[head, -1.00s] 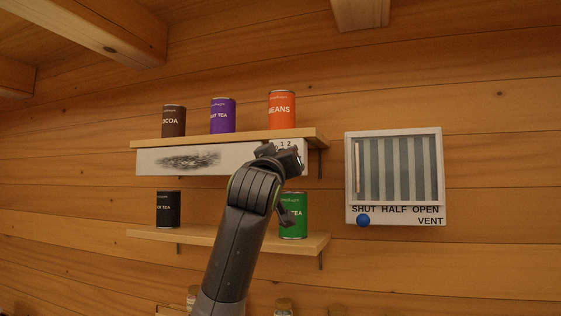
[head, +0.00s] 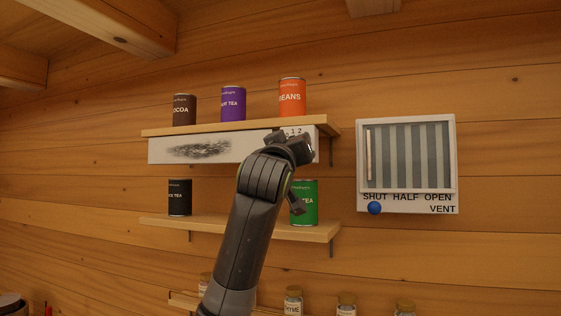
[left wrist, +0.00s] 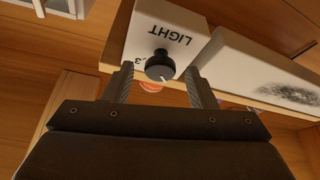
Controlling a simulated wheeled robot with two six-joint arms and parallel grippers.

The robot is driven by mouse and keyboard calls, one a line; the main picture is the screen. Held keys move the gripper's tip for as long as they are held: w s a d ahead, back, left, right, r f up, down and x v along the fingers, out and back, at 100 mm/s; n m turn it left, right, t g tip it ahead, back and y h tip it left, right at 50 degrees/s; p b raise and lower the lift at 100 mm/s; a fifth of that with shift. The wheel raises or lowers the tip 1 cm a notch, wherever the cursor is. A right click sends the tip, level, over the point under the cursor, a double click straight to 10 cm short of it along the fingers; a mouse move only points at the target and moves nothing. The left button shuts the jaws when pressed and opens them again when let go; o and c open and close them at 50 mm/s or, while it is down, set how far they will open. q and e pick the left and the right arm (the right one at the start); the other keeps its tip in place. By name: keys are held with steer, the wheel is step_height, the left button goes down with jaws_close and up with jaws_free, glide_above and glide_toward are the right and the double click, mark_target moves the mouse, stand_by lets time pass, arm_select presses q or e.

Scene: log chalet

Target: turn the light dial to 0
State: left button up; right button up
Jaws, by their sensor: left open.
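The light dial (left wrist: 160,66) is a round black knob with a white mark, on a white panel (left wrist: 160,28) labelled LIGHT, seen upside down in the left wrist view. The mark points toward the bottom of that view, slightly right; a 3 shows beside the knob. My left gripper (left wrist: 161,70) is open, its fingers on either side of the dial; I cannot tell whether they touch it. In the head view the panel (head: 311,131) shows the numbers 1 and 2 at the right end of the upper shelf, and my left gripper hides the dial. My right gripper is out of view.
Cans stand on the upper shelf (head: 215,129) just above the panel. A green can (head: 309,200) stands on the lower shelf (head: 200,223), close to my wrist. A vent box (head: 407,122) with a blue knob (head: 374,208) hangs to the right. Jars stand below.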

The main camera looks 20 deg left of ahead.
arm_select(q)
steer(key=b+v, duration=0.9)
steer(key=v, duration=0.7)
steer(key=shift+s, duration=0.4)
